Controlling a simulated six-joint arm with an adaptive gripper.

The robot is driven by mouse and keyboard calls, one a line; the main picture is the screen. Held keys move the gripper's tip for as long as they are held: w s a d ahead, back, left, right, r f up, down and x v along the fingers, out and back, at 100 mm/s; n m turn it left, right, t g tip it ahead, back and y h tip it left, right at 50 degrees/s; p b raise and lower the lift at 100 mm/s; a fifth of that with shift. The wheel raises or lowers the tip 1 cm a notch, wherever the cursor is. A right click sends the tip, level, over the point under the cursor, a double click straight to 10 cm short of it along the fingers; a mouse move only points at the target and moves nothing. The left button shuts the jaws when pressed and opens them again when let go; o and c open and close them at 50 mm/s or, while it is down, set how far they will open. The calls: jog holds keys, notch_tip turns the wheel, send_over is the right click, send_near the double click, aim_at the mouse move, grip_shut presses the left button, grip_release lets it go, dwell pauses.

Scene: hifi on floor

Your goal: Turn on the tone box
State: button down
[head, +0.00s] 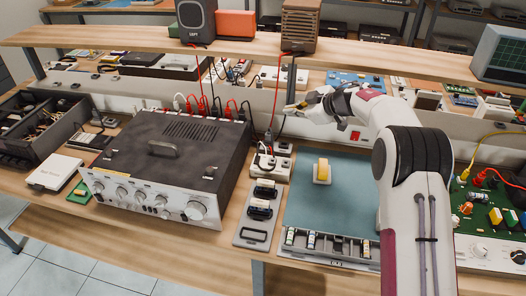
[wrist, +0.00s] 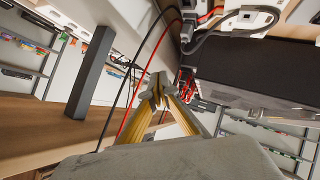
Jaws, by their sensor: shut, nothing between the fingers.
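I see no legible label that marks one thing as the tone box. A silver-fronted amplifier (head: 150,200) with a dark top and several front knobs stands on the bench at left. A green board unit (head: 468,228) with coloured parts and a white knobbed front is at the right edge, partly cut off. My gripper (head: 290,110) is above the back of the bench, right of the amplifier and apart from it. In the wrist view my gripper (wrist: 158,90) has its fingertips together, with nothing between them. Cables pass behind the fingertips there.
A white power strip (head: 270,165) with plugs lies right of the amplifier. Red and black cables hang from the shelf (head: 355,52), which holds a dark speaker (head: 196,20) and a wooden box (head: 300,24).

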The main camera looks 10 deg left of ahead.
jog(key=s+f+g, duration=0.1)
jog(key=s+g, duration=0.4)
jog(key=s, duration=0.4)
jog(key=shift+s+a+f+n+g+h, duration=0.15)
jog(key=shift+a+n+g+h, duration=0.15)
jog(key=shift+n, duration=0.1)
jog(key=shift+f, duration=0.1)
send_over(263, 160)
jog(key=f, duration=0.6)
jog(key=shift+s+f, duration=0.2)
jog(key=shift+f, duration=0.2)
notch_tip(263, 160, down, 2)
jog(key=shift+w, duration=0.15)
jog(key=shift+w+f, duration=0.15)
jog(key=shift+f, duration=0.85)
